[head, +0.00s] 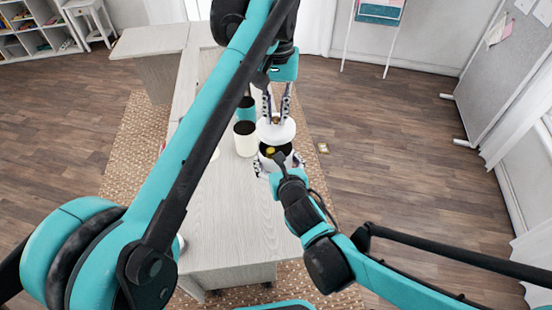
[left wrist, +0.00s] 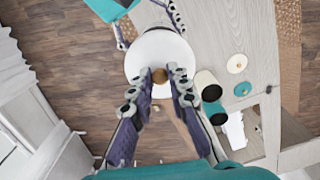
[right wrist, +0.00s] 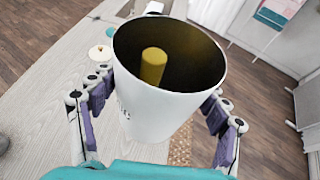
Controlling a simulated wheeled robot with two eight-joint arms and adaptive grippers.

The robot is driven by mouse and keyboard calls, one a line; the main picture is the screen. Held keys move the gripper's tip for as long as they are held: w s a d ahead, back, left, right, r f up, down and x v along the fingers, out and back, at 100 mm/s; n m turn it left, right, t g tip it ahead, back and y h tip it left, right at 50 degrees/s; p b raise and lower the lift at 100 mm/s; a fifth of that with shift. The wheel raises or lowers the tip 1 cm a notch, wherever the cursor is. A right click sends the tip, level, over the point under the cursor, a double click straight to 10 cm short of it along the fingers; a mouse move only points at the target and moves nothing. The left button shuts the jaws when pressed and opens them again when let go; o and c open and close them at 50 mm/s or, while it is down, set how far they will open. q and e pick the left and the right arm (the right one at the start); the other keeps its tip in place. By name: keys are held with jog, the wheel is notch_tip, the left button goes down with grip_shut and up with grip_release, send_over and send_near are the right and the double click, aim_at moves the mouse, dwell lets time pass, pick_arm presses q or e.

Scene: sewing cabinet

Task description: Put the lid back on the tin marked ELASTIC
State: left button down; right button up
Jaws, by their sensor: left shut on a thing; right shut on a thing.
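My left gripper (head: 276,119) points down, shut on the knob (left wrist: 160,76) of a round white lid (head: 283,133). The lid also fills the middle of the left wrist view (left wrist: 150,52). My right gripper (head: 279,165) is shut around a white open tin (right wrist: 158,112) from both sides. A yellow roll (right wrist: 153,67) stands inside the tin. Dark lettering on the tin's side is partly in view, too little to read. In the head view the lid hangs above the tin's far side, apart from its rim.
A cream tin (head: 245,142) and a teal tin (head: 246,110) stand open left of the held tin. A cream lid (left wrist: 237,63) and a teal lid (left wrist: 243,89) lie on the pale table (head: 232,215). The table's right edge is close to the held tin.

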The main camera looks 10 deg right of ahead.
aim_at(276, 124)
pick_arm(q)
jog(key=shift+f, duration=2.05)
jog(key=shift+f, duration=0.15)
jog(key=shift+f, duration=0.75)
jog(key=shift+f, duration=0.55)
jog(key=c, duration=1.4)
grip_release()
jog(key=shift+o, duration=0.2)
notch_tip(276, 124, up, 12)
jog(key=shift+f, duration=0.1)
